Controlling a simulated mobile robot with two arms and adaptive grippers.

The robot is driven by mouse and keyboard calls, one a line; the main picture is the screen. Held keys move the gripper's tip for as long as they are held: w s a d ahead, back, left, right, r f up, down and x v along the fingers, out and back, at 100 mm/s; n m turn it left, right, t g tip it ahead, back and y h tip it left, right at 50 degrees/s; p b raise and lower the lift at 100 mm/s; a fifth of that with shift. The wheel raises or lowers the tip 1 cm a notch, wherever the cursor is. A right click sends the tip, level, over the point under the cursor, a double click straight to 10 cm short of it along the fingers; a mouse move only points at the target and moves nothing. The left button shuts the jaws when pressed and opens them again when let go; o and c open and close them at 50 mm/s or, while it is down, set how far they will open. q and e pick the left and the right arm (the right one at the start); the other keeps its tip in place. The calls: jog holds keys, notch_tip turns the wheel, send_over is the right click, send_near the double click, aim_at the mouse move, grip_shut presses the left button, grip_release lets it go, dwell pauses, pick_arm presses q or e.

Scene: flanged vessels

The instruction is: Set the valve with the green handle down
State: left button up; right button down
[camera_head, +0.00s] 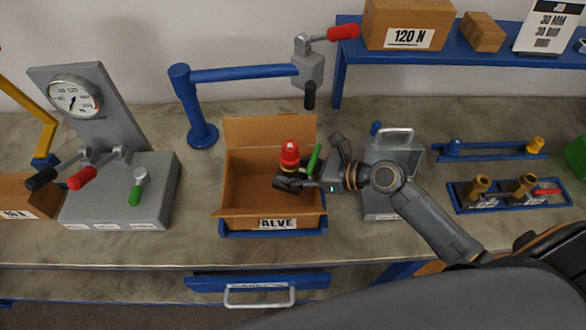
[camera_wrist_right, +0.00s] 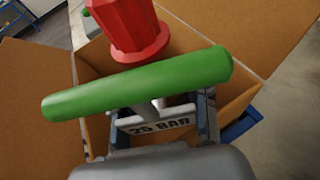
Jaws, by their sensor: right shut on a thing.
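The valve with the green handle (camera_head: 314,158) is in my right gripper (camera_head: 292,183), over or inside the open cardboard box (camera_head: 240,213). Its red top (camera_head: 290,153) points up, with a yellow band beneath. In the right wrist view the green handle (camera_wrist_right: 140,84) crosses the picture, with the red top (camera_wrist_right: 130,25) behind it and a "25 BAR" label (camera_wrist_right: 160,125) below. The gripper is shut on the valve's body; the fingertips are largely hidden there. I cannot tell whether the valve touches the box floor. My left gripper is not in view.
The box stands in a blue frame (camera_head: 275,233) on the bench. A blue post with a swing arm (camera_head: 240,73) stands behind it. A gauge stand (camera_head: 120,195) is on the left. A grey case (camera_head: 383,205) and blue valve racks (camera_head: 512,193) are on the right.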

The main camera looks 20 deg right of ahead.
jog(key=shift+f, duration=0.5)
jog(key=c, duration=0.7)
grip_release()
jog(key=shift+s+f, duration=0.2)
jog(key=shift+r, duration=0.2)
jog(key=v, duration=0.4)
jog(key=b+v, duration=0.1)
jog(key=v, duration=0.3)
jog(key=r+b+v, duration=0.1)
jog(key=v, duration=0.3)
jog(key=shift+w+r, duration=0.15)
jog(key=shift+w, duration=0.05)
